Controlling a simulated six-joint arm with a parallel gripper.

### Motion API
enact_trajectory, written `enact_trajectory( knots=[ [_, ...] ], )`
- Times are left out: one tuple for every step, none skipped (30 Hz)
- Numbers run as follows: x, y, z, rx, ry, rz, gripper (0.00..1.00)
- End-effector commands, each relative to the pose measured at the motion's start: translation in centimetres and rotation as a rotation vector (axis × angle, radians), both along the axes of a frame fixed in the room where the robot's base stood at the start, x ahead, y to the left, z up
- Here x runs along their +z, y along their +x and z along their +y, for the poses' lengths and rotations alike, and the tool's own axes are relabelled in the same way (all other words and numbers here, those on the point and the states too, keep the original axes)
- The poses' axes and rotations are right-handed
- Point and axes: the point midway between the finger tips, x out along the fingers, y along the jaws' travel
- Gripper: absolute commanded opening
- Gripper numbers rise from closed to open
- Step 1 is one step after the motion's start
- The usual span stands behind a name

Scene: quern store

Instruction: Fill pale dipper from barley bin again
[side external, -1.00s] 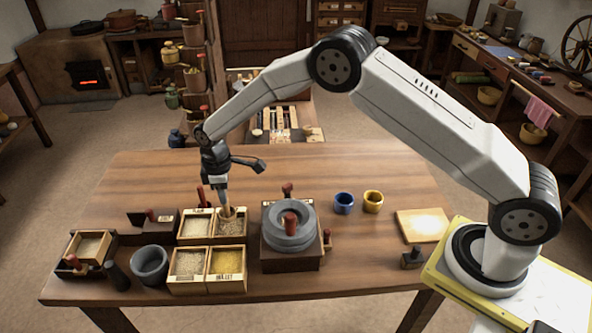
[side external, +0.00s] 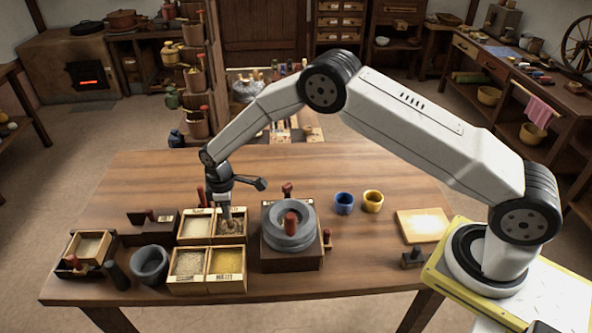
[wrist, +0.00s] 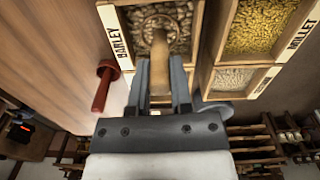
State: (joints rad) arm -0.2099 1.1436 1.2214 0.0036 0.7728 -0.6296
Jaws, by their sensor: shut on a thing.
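My gripper (side external: 225,206) is low over the back right bin in the side view, with its fingers pointing down. It is shut on the wooden handle of the pale dipper (wrist: 159,68), which stands between my two fingers in the wrist view. The dipper's lower end is down in the grain of the barley bin (wrist: 115,33), and its rim shows only partly there. The barley bin also shows in the side view (side external: 243,238). How full the dipper is cannot be seen.
The millet bin (wrist: 292,62) adjoins the barley bin; a pale-grain bin (side external: 171,273) is beside it. A red-handled tool (wrist: 103,88) stands close behind the bins. A stone quern (side external: 290,240) stands right of them, a grey mortar (side external: 151,266) left. The table's back is clear.

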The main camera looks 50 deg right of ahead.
Motion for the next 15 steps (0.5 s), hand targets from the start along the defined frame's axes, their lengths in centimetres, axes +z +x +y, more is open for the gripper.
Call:
enact_trajectory(
  knots=[
    [-0.3, 0.0, 0.0, 0.000, 0.000, 0.000, 0.00],
    [-0.4, 0.0, 0.0, 0.000, -0.001, 0.001, 0.00],
    [-0.6, 0.0, 0.0, 0.000, 0.000, 0.001, 0.00],
    [-0.8, 0.0, 0.0, 0.000, 0.000, 0.001, 0.00],
    [-0.9, 0.0, 0.0, 0.000, 0.000, 0.001, 0.00],
    [-1.0, 0.0, 0.0, 0.000, 0.000, 0.001, 0.00],
    [-1.1, 0.0, 0.0, 0.000, 0.000, 0.000, 0.00],
    [-1.1, 0.0, 0.0, 0.000, 0.000, 0.000, 0.00],
    [-1.2, 0.0, 0.0, 0.000, 0.000, 0.000, 0.00],
    [-1.3, 0.0, 0.0, 0.000, 0.000, 0.000, 0.00],
    [-1.3, 0.0, 0.0, 0.000, 0.001, -0.001, 0.00],
    [-1.3, 0.0, 0.0, 0.000, 0.001, -0.001, 0.00],
    [-1.4, 0.0, 0.0, 0.000, 0.001, -0.001, 0.00],
    [-1.4, 0.0, 0.0, 0.000, 0.001, -0.001, 0.00],
    [-1.4, 0.0, 0.0, 0.000, 0.000, -0.001, 0.00]
  ],
)
